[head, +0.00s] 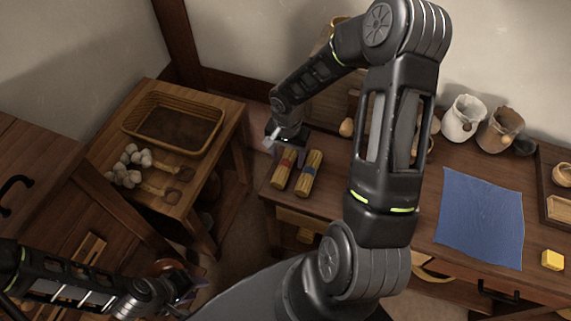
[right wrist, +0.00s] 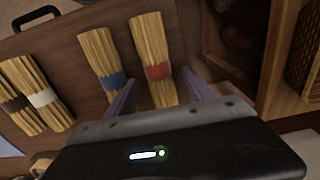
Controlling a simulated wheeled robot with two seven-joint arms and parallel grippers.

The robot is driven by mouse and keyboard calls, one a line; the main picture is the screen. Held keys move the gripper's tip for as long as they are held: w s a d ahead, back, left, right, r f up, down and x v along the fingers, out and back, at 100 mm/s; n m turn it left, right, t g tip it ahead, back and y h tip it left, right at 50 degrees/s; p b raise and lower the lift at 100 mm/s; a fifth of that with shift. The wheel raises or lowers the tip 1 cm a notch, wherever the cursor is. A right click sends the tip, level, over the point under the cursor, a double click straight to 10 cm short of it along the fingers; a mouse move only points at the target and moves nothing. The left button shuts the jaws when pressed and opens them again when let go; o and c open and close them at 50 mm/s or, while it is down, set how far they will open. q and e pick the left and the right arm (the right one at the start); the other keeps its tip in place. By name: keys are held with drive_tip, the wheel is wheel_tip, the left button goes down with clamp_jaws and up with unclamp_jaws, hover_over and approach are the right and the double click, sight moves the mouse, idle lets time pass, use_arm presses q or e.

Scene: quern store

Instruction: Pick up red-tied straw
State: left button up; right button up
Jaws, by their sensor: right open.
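The red-tied straw (head: 285,168) lies on the wooden table near its left end, beside the blue-tied straw (head: 309,173). My right gripper (head: 288,145) is at the far end of these bundles. In the right wrist view the open fingers of my right gripper (right wrist: 160,84) stand either side of the red-tied straw (right wrist: 158,52), one finger between it and the blue-tied straw (right wrist: 106,60). I cannot tell whether the fingers touch the bundle. My left gripper (head: 187,288) is low at the left, away from the straw; its jaw state is unclear.
White-tied straw (right wrist: 42,97) and brown-tied straw (right wrist: 16,104) lie further left in the right wrist view. A side table with a wicker tray (head: 131,128) stands left, across a gap. A blue cloth (head: 480,215), sacks (head: 462,119) and a yellow block (head: 552,260) are to the right.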

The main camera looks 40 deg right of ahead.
clamp_jaws()
idle(0.8)
